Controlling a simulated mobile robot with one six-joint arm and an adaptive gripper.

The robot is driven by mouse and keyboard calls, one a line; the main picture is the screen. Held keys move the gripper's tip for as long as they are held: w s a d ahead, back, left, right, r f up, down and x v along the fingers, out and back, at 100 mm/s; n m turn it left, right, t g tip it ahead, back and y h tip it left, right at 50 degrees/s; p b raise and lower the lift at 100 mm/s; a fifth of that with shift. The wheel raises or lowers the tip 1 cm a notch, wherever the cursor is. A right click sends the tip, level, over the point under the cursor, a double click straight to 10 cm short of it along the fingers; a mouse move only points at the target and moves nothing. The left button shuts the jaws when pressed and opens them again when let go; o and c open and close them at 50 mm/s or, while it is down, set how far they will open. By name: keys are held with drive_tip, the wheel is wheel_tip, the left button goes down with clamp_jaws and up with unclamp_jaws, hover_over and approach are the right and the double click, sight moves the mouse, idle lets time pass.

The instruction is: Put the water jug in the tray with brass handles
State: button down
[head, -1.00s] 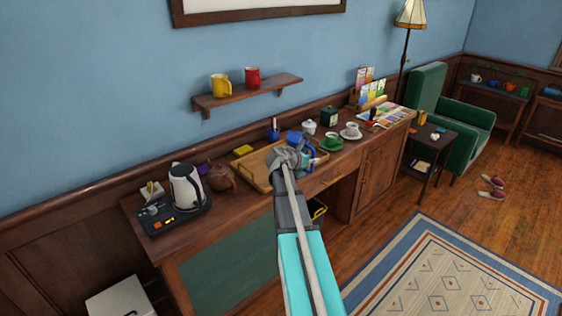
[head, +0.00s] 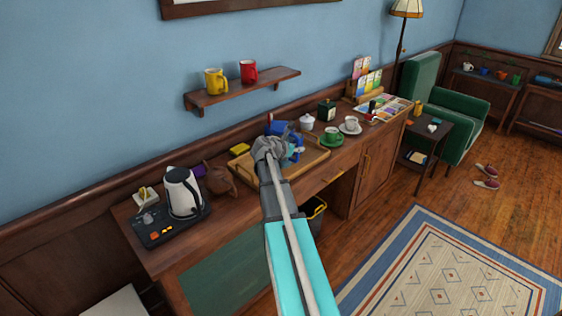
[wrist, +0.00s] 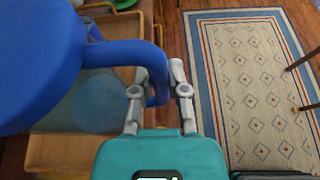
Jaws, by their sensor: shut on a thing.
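My gripper (wrist: 157,92) is shut on the handle of the blue water jug (wrist: 35,60), which has a blue lid and a see-through body in the wrist view. In the head view the jug (head: 291,136) shows partly behind my gripper (head: 268,148), over the wooden tray (head: 316,160) on the sideboard. The tray also lies under the jug in the wrist view (wrist: 60,155). The jug's base is not clear, so I cannot tell whether it touches the tray. My arm and gripper hide the tray's left part, and its brass handles are hard to make out.
A kettle (head: 184,191) on a dark base and a brown teapot (head: 218,177) stand left of the tray. A green cup (head: 332,136), a white cup (head: 350,123) and a white lidded pot (head: 307,122) stand to its right. A shelf (head: 243,88) with two mugs hangs above.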

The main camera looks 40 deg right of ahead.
drive_tip(key=shift+s+r, duration=0.1)
drive_tip(key=shift+a+r, duration=0.1)
drive_tip(key=shift+a, duration=0.1)
drive_tip(key=w+p+v, duration=0.1)
drive_tip(key=p+v, duration=0.3)
drive_tip(key=v, duration=0.7)
drive_tip(key=shift+w+a+f, duration=0.3)
drive_tip(key=shift+w+a, duration=0.05)
drive_tip(key=shift+w, duration=0.05)
drive_tip(key=w+d+f+b, duration=0.5)
drive_tip(key=w+f+b, duration=0.1)
drive_tip(key=w+d+f+b, duration=0.3)
drive_tip(key=w, duration=0.1)
drive_tip(key=shift+d, duration=0.3)
